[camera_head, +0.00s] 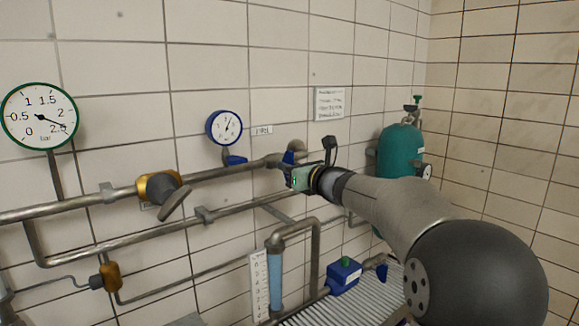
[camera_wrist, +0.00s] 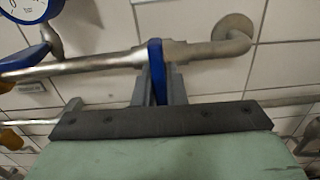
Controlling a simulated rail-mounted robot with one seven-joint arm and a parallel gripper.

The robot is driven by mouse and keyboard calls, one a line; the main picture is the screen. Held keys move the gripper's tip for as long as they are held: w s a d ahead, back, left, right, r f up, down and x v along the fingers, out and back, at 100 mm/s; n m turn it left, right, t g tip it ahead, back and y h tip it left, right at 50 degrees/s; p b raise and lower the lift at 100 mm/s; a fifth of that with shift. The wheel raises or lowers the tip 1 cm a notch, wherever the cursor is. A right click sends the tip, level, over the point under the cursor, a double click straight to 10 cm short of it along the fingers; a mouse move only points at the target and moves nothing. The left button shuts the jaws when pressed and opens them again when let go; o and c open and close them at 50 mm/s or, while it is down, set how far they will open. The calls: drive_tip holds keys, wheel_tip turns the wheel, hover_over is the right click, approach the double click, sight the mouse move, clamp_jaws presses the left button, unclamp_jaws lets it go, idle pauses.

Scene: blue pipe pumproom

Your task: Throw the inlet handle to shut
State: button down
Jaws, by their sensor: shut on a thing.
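The inlet handle is a blue lever (camera_head: 289,157) on the upper metal pipe, to the right of the small blue gauge and mostly hidden by my gripper in the head view. In the wrist view the blue handle (camera_wrist: 155,55) stands edge-on between my fingers, in front of the pipe. My gripper (camera_wrist: 156,85) is shut on it, with one grey finger on each side. In the head view my gripper (camera_head: 289,170) reaches the pipe from the right. The valve body behind the handle is largely hidden.
A blue-rimmed gauge (camera_head: 224,127) and a brass valve with a grey handle (camera_head: 174,202) are to the left. A teal tank (camera_head: 400,151) stands at the right. Below are a bent pipe, a blue sight tube (camera_head: 275,283) and a blue box (camera_head: 344,277).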

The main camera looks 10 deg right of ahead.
idle(0.4)
drive_tip(key=c, duration=1.5)
unclamp_jaws()
drive_tip(key=shift+s, duration=0.1)
drive_tip(key=b+v, duration=0.3)
drive_tip(key=v, duration=1.4)
drive_tip(key=shift+s, duration=0.15)
